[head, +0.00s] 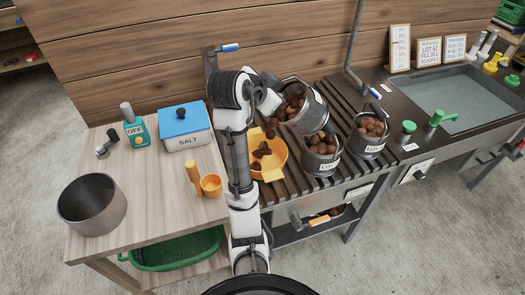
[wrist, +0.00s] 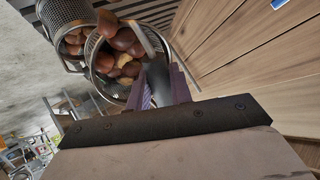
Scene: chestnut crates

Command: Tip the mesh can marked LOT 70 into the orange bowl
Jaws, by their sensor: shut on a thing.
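My gripper (head: 272,93) is shut on a mesh can (head: 301,111) and holds it tilted, mouth to the left, above the orange bowl (head: 278,171). The can's label faces right; its number is too small to read. Chestnuts still show inside it. Several dark chestnuts lie in the bowl, and some show between the can's mouth and the bowl. In the wrist view the fingers (wrist: 160,88) grip the rim side of the held can (wrist: 104,67), which has chestnuts in it.
Two more chestnut-filled mesh cans with LOT labels, one close right of the bowl (head: 321,162) and one farther right (head: 368,146), stand upright on the slatted top. A yellow-orange cup (head: 211,186), salt box (head: 184,130) and pot (head: 92,207) stand left. A sink (head: 450,92) lies right.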

